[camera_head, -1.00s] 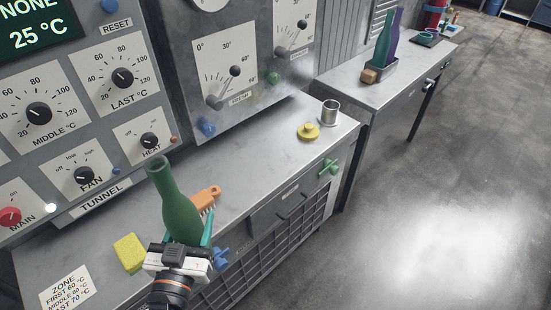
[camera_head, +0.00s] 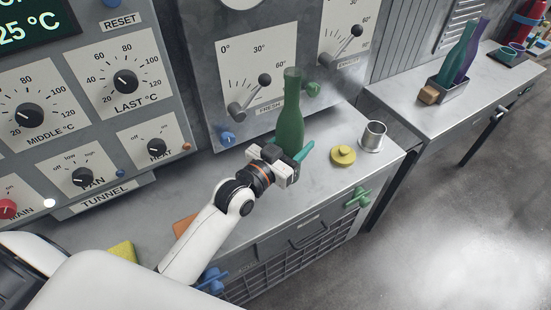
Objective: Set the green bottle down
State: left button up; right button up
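The green bottle (camera_head: 291,115) stands upright near the back of the metal counter (camera_head: 330,180), in front of the panel with the levers. My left gripper (camera_head: 291,152) is shut around its lower part, with a teal finger showing on the right side. The bottle's base is hidden behind the gripper, so I cannot tell whether it touches the counter. My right gripper is not in view.
A yellow round piece (camera_head: 343,156) and a metal cup (camera_head: 373,136) stand right of the bottle. A yellow sponge (camera_head: 122,251) and orange brush (camera_head: 184,225) lie left, partly hidden.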

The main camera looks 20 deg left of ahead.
pick_arm(q)
notch_tip(320, 180, down, 4)
jog(key=shift+r, duration=0.1)
jog(key=shift+f, duration=2.05)
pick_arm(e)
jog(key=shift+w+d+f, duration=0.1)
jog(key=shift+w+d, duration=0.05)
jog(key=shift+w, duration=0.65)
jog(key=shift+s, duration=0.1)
pick_arm(q)
jog(key=o, duration=1.3)
jog(key=shift+f, duration=0.15)
jog(key=shift+c, duration=0.2)
